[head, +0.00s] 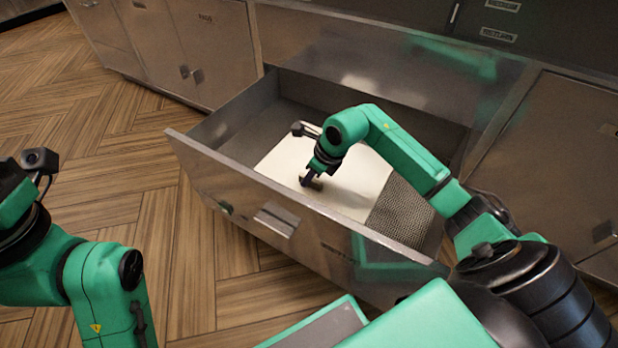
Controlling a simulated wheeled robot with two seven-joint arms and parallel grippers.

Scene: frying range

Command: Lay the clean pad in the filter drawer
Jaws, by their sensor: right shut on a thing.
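The filter drawer (232,172) is pulled open below the steel counter front. The clean pad (345,196), a flat cream-white sheet, lies inside it over the left and middle part of the floor. A strip of dark woven mesh (397,212) shows bare to the right of the pad. My right gripper (312,184) reaches down into the drawer and is shut on the pad near its front left part. My right forearm covers part of the pad and drawer. My left arm stands at the left edge, outside the drawer; its fingers are out of the picture.
The drawer's front panel has a handle (276,220) and stands between me and the pad. Closed steel cabinet doors (205,50) are at the back left, another door (555,165) at right. The wooden floor (110,150) to the left is clear.

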